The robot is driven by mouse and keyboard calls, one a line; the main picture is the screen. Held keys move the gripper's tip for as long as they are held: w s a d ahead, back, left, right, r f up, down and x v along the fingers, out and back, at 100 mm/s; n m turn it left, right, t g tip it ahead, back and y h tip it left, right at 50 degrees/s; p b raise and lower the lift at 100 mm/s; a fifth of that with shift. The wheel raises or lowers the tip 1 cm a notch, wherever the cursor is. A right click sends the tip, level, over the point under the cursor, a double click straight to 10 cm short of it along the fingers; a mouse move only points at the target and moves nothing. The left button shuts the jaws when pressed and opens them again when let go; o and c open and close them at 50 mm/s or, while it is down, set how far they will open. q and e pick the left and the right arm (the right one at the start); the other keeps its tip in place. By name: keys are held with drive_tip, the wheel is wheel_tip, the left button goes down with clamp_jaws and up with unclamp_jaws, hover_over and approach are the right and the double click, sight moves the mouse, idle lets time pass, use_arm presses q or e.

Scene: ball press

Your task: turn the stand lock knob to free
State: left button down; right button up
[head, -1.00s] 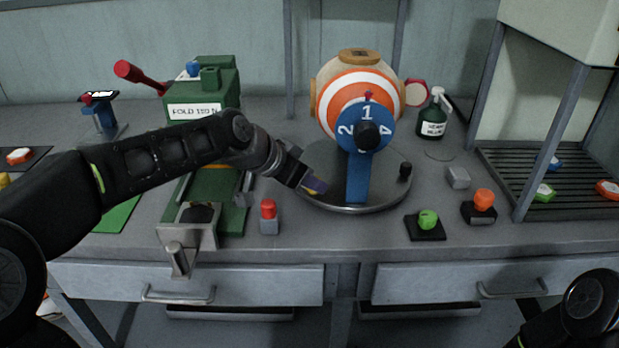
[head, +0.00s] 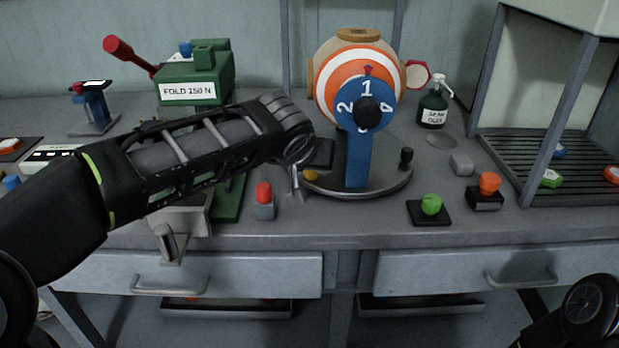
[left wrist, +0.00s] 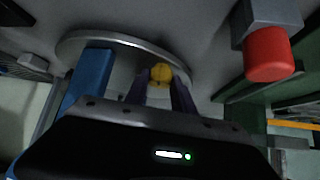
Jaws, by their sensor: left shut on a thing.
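The round grey stand (head: 372,192) carries a blue upright (head: 358,160) and a striped orange-and-white ball with a blue numbered dial (head: 364,116). A small yellow knob (head: 311,175) sits at the stand's left front edge; it also shows in the left wrist view (left wrist: 161,74). My left gripper (left wrist: 160,88) has its two dark fingers on either side of this knob and is shut on it. In the head view my left arm covers most of the gripper. A black knob (head: 406,154) stands on the stand's right side. My right gripper is outside the picture.
A red-topped grey block (head: 264,200) stands close left of the gripper. The green press (head: 195,85) is behind my left arm.

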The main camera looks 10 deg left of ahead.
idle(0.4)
use_arm(q)
drive_tip(key=c, duration=1.1)
unclamp_jaws()
drive_tip(key=shift+o, duration=0.2)
drive_tip(key=p+v, duration=0.1)
drive_tip(key=v, duration=0.6)
drive_tip(key=shift+s+r, duration=0.25)
drive_tip(key=shift+s, duration=0.1)
drive_tip(key=shift+d, duration=0.1)
